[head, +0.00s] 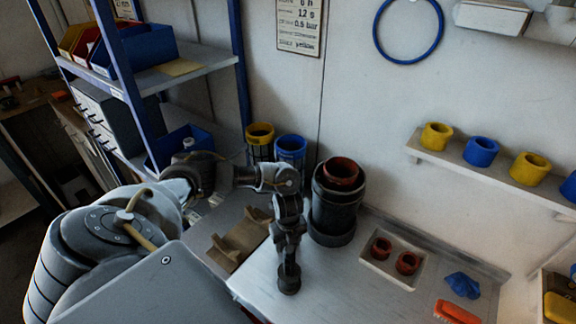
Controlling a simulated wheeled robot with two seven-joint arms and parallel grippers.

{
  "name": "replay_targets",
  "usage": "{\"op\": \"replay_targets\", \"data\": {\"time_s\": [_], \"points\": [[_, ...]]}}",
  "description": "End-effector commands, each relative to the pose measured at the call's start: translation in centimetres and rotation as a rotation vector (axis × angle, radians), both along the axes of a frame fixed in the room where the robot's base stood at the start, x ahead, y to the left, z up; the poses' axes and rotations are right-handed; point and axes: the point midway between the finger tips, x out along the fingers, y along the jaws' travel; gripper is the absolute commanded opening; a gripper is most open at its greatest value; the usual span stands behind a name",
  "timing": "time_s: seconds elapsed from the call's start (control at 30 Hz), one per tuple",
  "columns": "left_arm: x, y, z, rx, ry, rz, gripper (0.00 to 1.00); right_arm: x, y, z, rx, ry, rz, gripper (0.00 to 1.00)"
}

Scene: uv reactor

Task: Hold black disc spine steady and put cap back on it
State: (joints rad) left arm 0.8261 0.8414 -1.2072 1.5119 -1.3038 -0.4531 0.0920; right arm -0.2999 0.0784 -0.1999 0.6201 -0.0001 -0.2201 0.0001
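My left arm comes in from the left, and its gripper (288,228) points down over the front of the light grey bench. A slim dark upright piece (289,281) with a wider round foot is directly below it and looks like the black disc spine. Its upper part merges with the dark gripper, so I cannot tell whether the fingers are closed on it. No cap can be told for certain. Two red-brown rings (381,248) lie in a shallow tray to the right. My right gripper is not in view.
A large black cylinder (333,212) with a red-brown ring in its top stands behind the gripper. A brown wooden cradle (238,243) is to the left. A blue crumpled cloth (462,285) and an orange item (457,312) lie right. A wall shelf (480,172) holds yellow and blue rings.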

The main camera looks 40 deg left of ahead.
Motion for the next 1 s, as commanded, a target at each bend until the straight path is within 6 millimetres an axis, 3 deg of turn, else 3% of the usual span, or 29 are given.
{"op": "replay_targets", "data": {"time_s": [0.27, 0.5, 0.97, 1.0], "points": [[0.1, 0.1, 5.0, 0.001, -0.006, -0.002, 0.32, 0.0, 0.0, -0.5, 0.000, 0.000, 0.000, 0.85], [0.1, 0.1, 8.8, 0.001, -0.004, -0.001, 0.32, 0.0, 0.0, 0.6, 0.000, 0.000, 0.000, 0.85], [0.0, 0.0, 9.5, 0.001, 0.000, 0.001, 0.32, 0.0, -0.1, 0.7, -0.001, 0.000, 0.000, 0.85], [0.0, 0.0, 9.5, 0.001, 0.000, 0.001, 0.32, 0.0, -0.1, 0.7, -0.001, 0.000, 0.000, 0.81]]}}
